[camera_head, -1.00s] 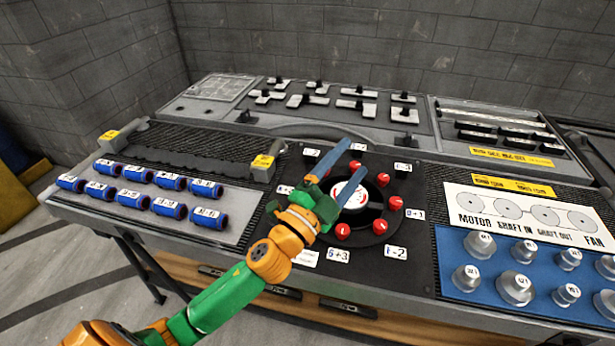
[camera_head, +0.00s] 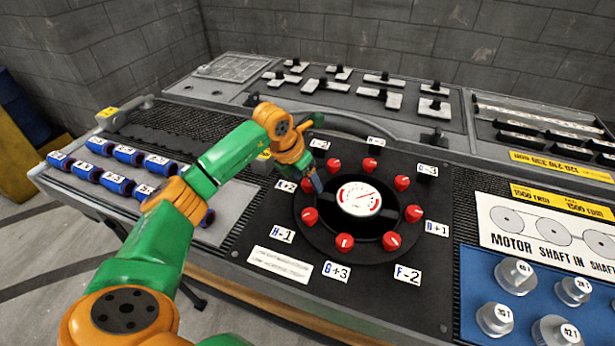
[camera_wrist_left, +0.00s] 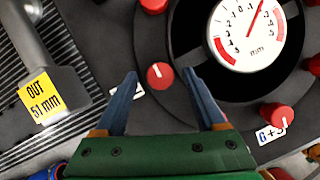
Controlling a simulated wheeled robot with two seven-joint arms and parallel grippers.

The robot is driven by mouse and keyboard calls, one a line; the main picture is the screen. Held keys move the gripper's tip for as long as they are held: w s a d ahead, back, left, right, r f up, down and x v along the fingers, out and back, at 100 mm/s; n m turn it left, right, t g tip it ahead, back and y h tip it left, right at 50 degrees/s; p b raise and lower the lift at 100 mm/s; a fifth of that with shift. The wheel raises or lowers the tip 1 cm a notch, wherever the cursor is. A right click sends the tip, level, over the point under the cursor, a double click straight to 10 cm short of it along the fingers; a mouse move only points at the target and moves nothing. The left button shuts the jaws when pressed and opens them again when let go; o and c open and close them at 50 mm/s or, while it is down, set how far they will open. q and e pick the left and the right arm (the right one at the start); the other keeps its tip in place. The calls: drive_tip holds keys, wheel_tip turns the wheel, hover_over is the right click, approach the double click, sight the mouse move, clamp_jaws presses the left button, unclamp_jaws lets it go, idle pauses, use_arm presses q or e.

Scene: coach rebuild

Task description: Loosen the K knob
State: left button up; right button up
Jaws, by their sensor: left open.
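A round black dial plate (camera_head: 375,257) carries several red knobs around a white gauge (camera_head: 358,199). My left gripper (camera_head: 317,186) is over the plate's left side and covers part of the ring there. The label (camera_head: 285,186) left of it seems to end in +2; its letter is unclear. A red knob (camera_head: 310,215) stands beside a label (camera_head: 282,234) that looks like H-1. In the left wrist view, the open fingers (camera_wrist_left: 160,74) point at a red knob (camera_wrist_left: 161,76), with nothing held. Another red knob (camera_wrist_left: 153,4) is cut off at the top edge. My right gripper is out of view.
A yellow-tagged metal block (camera_wrist_left: 40,100) is left of the fingers in the wrist view. Blue rollers (camera_head: 88,167) lie on the left tray. Silver knobs (camera_head: 515,277) stand on a blue panel at right. A wall is behind the bench.

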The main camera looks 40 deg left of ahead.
use_arm(q)
drive_tip(key=shift+w+f, duration=0.15)
drive_tip(key=shift+f, duration=0.15)
drive_tip(key=shift+r, duration=0.1)
drive_tip(key=c, duration=0.3)
clamp_jaws()
